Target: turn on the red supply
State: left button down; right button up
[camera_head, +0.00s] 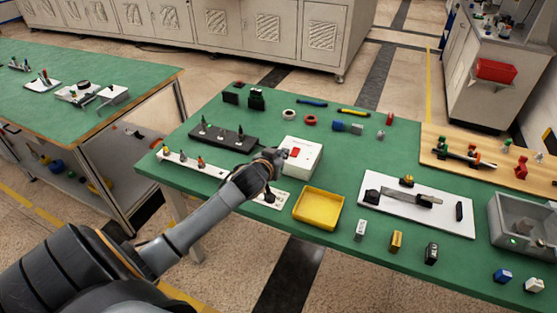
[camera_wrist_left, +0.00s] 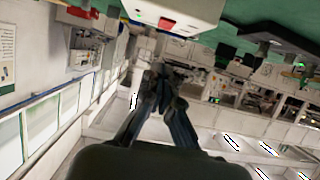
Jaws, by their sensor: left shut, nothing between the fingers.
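A white box (camera_head: 308,161) with a red switch (camera_head: 295,152) on its top stands on the green bench. In the left wrist view part of the white box (camera_wrist_left: 146,8) shows at the top edge with its red switch (camera_wrist_left: 166,22). My left gripper (camera_head: 281,154) is shut and empty, at the left side of the white box close to the red switch. In the left wrist view its fingertips (camera_wrist_left: 160,72) point up toward the box. I cannot tell whether the gripper touches it. The switch's position is too small to read. My right gripper is not in view.
A yellow tray (camera_head: 318,208) sits just in front of the box. A black strip with upright parts (camera_head: 222,138) and a white strip (camera_head: 190,163) lie to the left. A white board with a tool (camera_head: 415,205) and a grey case (camera_head: 524,228) stand to the right.

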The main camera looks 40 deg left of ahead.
pick_arm(q)
jog(key=v, duration=0.3)
jog(key=shift+s+f, duration=0.2)
jog(key=shift+f, duration=0.1)
jog(key=shift+d, duration=0.15)
